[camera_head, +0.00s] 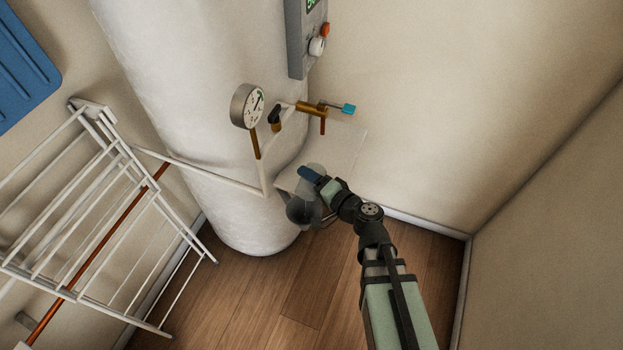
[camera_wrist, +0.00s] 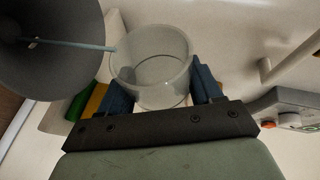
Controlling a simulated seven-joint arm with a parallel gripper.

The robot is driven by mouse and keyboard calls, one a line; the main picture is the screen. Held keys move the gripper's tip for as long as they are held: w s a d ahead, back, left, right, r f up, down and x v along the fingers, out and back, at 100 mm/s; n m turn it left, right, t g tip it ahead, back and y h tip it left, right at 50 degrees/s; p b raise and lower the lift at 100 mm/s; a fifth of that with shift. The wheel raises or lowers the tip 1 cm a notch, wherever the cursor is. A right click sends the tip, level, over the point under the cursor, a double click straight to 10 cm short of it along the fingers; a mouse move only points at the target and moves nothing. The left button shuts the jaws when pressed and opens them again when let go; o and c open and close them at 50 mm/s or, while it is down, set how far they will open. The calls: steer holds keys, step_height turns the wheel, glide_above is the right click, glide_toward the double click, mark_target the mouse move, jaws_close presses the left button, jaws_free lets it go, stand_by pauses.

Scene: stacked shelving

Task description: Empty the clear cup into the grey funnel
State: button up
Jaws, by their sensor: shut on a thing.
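The clear cup (camera_wrist: 180,50) is between the blue fingers of my gripper (camera_wrist: 160,90), which is shut on it. In the head view my gripper (camera_head: 310,176) is low beside the white tank, and the cup is faint there. The cup's mouth faces toward the grey funnel (camera_wrist: 60,70), wide and round at the upper left of the wrist view. A thin pale-blue streak runs from the cup's rim to the funnel's centre. The funnel also shows in the head view (camera_head: 300,212), just below my gripper and partly covered by it. I cannot tell what remains inside the cup.
The white tank (camera_head: 190,110) carries a pressure gauge (camera_head: 247,106) and a brass valve (camera_head: 312,108) above my gripper. A control box (camera_head: 300,40) hangs higher up. A white wire rack (camera_head: 95,215) stands at the left. Wooden floor (camera_head: 300,285) is clear below.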

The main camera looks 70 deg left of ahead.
mark_target(300, 183)
steer(key=shift+s, duration=0.1)
steer(key=shift+s+d+r+n+y, duration=0.15)
steer(key=shift+d+r+n+y, duration=0.1)
steer(key=shift+n+y, duration=0.45)
steer(key=shift+f, duration=0.1)
steer(key=shift+s+d+f+n+y, duration=0.3)
steer(key=shift+f+n, duration=0.2)
steer(key=shift+n, duration=0.2)
steer(key=shift+s+d+r+n+y, duration=0.25)
steer(key=shift+n+y, duration=0.25)
steer(key=shift+n, duration=0.3)
steer(key=shift+s+d+r+n+y, duration=0.25)
steer(key=shift+n+y, duration=0.25)
steer(key=shift+n, duration=0.5)
steer(key=shift+s+d+f, duration=0.1)
steer(key=shift+s, duration=0.05)
steer(key=shift+w+a+f+m+h, duration=0.15)
steer(key=shift+w+a+m+h, duration=0.2)
steer(key=shift+m, duration=0.3)
steer(key=shift+w+a+f+m+h, duration=0.1)
steer(key=shift+w+a+m+h, duration=0.1)
steer(key=shift+m+h, duration=0.35)
